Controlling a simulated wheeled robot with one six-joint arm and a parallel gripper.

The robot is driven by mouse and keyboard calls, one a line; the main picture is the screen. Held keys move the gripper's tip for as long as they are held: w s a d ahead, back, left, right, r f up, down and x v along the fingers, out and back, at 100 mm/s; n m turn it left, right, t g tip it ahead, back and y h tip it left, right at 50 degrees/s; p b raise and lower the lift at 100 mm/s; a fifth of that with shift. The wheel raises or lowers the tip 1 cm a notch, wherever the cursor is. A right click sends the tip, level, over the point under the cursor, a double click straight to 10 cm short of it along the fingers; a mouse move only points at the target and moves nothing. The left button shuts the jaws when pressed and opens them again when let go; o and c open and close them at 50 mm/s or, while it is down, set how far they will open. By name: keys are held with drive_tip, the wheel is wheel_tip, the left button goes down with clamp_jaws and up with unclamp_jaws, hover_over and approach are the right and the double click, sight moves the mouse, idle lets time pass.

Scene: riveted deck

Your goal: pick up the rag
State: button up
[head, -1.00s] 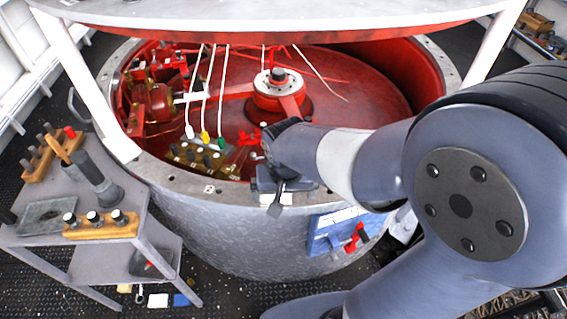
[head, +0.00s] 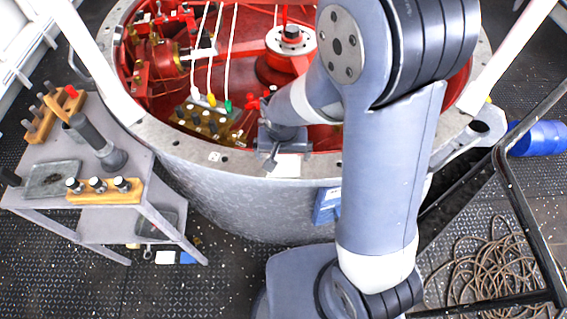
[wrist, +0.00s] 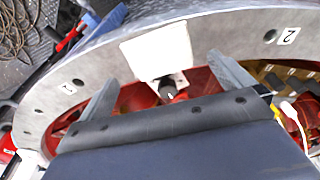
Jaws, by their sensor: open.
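A flat, pale cream piece that looks like the rag (head: 286,167) lies on the grey drum rim (head: 230,161) at its near edge. In the wrist view the same rag (wrist: 158,48) lies on the rim just beyond the fingertips, between their lines. My gripper (head: 284,150) is at the inner side of the rim, close to the rag. In the wrist view my gripper (wrist: 165,75) has its two fingers wide apart with nothing held between them. In the head view one finger is clear; the other is largely hidden.
A valve block (head: 205,120) with coloured plugs stands inside the red drum, left of my gripper. A grey cart (head: 85,208) with tool racks stands at left. Coiled cable (head: 485,265) and a blue cylinder (head: 538,138) lie on the deck at right.

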sight(283, 163)
drive_tip(key=shift+w+d+f+p, duration=0.1)
drive_tip(key=shift+w+f+p, duration=0.15)
drive_tip(key=shift+f, duration=0.9)
drive_tip(key=shift+w+f+p, duration=0.1)
drive_tip(key=shift+f+p, duration=0.1)
drive_tip(key=shift+f, duration=0.95)
drive_tip(key=c, duration=0.9)
